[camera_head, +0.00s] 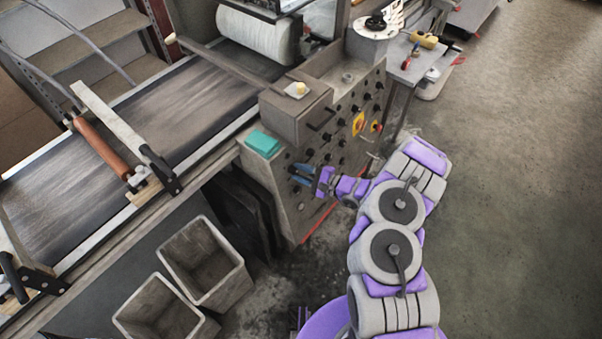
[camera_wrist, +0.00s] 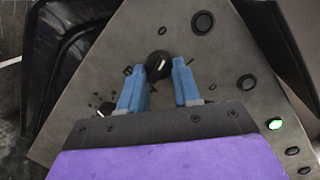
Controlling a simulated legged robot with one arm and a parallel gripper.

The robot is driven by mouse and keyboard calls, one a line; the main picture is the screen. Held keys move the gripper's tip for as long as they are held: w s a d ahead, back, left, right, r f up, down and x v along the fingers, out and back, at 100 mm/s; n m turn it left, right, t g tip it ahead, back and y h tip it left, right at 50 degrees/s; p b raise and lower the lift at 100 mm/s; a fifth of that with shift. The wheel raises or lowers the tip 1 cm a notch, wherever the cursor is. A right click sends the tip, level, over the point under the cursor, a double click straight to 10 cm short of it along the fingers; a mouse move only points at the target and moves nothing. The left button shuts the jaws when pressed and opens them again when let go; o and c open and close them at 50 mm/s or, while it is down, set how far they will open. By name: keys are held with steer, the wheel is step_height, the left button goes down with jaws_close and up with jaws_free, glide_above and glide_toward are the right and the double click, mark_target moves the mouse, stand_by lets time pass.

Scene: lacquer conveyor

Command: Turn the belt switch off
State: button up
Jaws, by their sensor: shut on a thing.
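The belt switch appears to be a round black knob (camera_wrist: 158,65) with a pale mark, on the grey control panel (camera_wrist: 222,62). In the wrist view, my gripper (camera_wrist: 160,76) has its two blue fingers on either side of this knob and is shut on it. In the head view, my gripper (camera_head: 303,175) reaches the lower left part of the control panel (camera_head: 292,212), and its fingers hide the knob. The dark conveyor belt (camera_head: 190,105) runs to the left of the panel.
Several other black knobs and a yellow-and-red switch (camera_head: 359,124) are on the panel. A green light (camera_wrist: 275,124) is lit at the right in the wrist view. A teal box (camera_head: 262,143) lies on the console top. Two grey bins (camera_head: 205,262) stand below the conveyor. Floor at right is clear.

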steer(key=shift+n+b, duration=0.4)
steer(key=shift+n, duration=0.9)
steer(key=shift+s+g, duration=0.1)
steer(key=shift+g, duration=0.2)
steer(key=o, duration=1)
steer(key=shift+o, duration=0.2)
steer(key=shift+s+d+r+h, duration=0.15)
steer(key=shift+d+h, duration=0.15)
steer(key=shift+d, duration=0.15)
steer(key=p+v, duration=0.4)
steer(key=v, duration=1.2)
steer(key=shift+d+f, duration=0.15)
steer(key=shift+f, duration=0.1)
steer(key=shift+s, duration=0.15)
